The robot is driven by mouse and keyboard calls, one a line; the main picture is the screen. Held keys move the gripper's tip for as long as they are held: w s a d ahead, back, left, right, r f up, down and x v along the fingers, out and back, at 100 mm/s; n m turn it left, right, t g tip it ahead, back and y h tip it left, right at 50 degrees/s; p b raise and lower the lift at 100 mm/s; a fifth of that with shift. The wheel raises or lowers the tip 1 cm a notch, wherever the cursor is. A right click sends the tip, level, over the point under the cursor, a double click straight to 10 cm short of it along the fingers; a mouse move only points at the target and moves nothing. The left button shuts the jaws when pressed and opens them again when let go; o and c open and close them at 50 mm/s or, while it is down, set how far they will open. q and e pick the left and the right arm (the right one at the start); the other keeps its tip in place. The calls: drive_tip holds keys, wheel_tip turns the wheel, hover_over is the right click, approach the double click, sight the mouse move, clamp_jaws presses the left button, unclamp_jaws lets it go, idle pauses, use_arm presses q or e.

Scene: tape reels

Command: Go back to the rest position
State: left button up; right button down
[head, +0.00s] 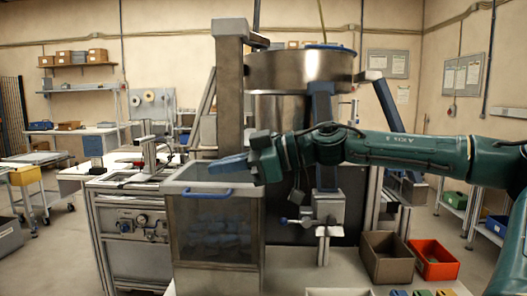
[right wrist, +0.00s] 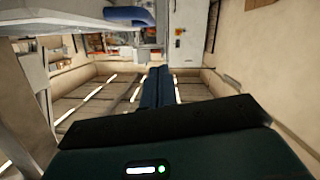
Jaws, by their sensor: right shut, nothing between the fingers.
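My right arm comes in from the right in the head view, stretched level across the scene. My right gripper (head: 217,166) has blue fingers that point left, above the back of a clear-walled bin (head: 216,238). The gripper is shut and empty. In the right wrist view the blue fingers (right wrist: 158,72) lie side by side with no thing between them. The bin has a blue handle (head: 207,192) on its front rim and several blue pieces (head: 215,240) inside. My left gripper is not in view.
A large metal drum (head: 300,72) on blue legs stands behind my right arm. A grey column (head: 230,85) rises just behind the bin. A brown box (head: 387,258) and an orange box (head: 433,260) stand at the lower right. A machine cabinet (head: 133,230) stands left of the bin.

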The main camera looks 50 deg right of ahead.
use_arm(q)
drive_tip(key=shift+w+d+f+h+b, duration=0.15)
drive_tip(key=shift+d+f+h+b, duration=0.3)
drive_tip(key=shift+b, duration=0.7)
use_arm(e)
drive_tip(key=v, duration=0.8)
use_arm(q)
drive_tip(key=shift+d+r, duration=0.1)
use_arm(e)
drive_tip(key=shift+w+d+f, duration=0.1)
